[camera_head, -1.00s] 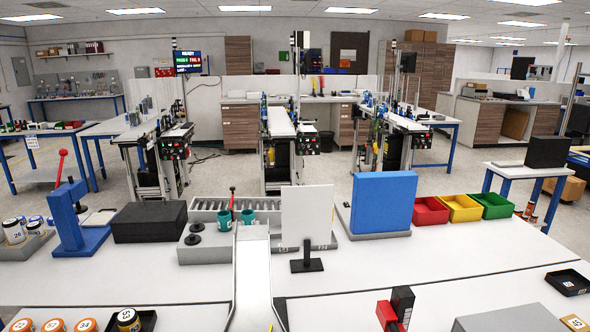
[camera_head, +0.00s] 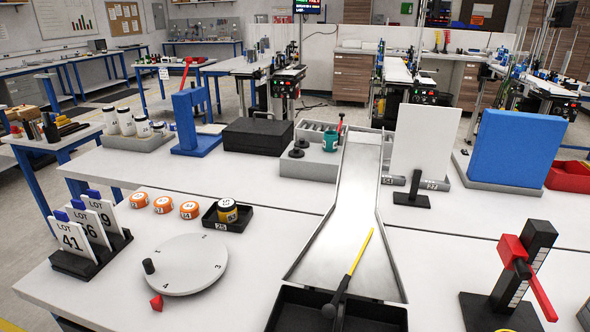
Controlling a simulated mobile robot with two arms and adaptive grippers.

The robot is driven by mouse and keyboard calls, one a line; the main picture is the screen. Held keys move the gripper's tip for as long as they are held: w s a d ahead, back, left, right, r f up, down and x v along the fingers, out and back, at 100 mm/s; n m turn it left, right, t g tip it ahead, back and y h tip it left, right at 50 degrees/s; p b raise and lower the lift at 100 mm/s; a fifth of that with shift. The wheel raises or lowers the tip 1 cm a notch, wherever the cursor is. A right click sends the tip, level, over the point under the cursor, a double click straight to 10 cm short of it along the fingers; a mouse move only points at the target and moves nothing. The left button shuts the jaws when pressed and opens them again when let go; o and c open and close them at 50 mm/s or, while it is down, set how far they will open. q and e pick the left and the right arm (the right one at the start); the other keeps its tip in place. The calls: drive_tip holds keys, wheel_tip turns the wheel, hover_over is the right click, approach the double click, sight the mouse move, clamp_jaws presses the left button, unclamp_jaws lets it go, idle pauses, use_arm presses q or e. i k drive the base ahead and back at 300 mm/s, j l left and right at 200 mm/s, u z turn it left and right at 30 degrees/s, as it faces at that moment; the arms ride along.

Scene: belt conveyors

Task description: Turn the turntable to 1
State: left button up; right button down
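The turntable (camera_head: 186,263) is a round light-grey disc lying flat on the near white table at the left. A short black knob (camera_head: 149,266) stands upright at its left edge. Small digits are printed near its rim; one near the front left looks like a 4, and the others are too small to read surely. A red pointer (camera_head: 156,302) sits on the table just in front of the disc, closest to that apparent 4. Neither of my grippers is in view.
Number cards in a black rack (camera_head: 72,262) stand left of the disc. Orange-lidded jars (camera_head: 163,204) and a black tray (camera_head: 209,220) lie behind it. A metal chute (camera_head: 350,210) runs to a black bin (camera_head: 290,318) at the right. Bare table surrounds the disc.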

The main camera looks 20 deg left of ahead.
sight(189, 263)
drive_tip(key=u, duration=1.35)
